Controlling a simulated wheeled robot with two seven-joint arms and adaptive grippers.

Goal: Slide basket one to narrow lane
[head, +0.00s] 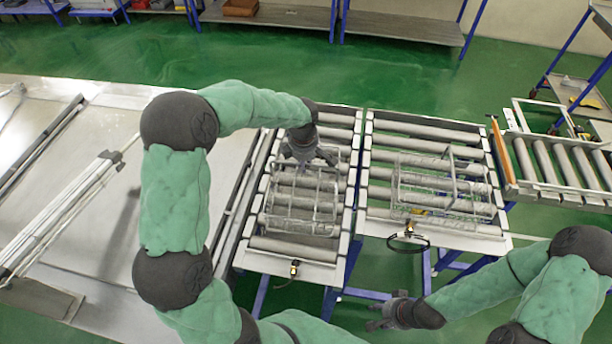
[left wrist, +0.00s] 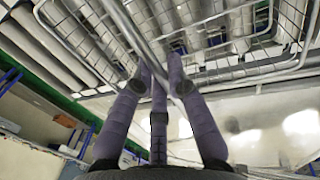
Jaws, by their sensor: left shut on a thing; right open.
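A wire basket (head: 305,205) sits on the rollers of the left, narrower roller lane (head: 285,246). My left gripper (head: 312,158) is at the basket's far end and is shut on its wire. In the left wrist view the fingers (left wrist: 155,82) meet at the wire basket (left wrist: 205,70). The arm and fingers hide part of the far rim. A second wire basket (head: 440,185) stands on the wider roller lane (head: 425,142) to the right. No label shows which basket is number one. My right gripper (head: 388,314) is open and empty, in front of the lanes.
A narrow gap separates the two lanes. A black ring-shaped part (head: 408,240) is at the wider lane's front edge. A metal table (head: 90,180) stands at left. Another roller section (head: 560,165) adjoins at right. Shelves line the back.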

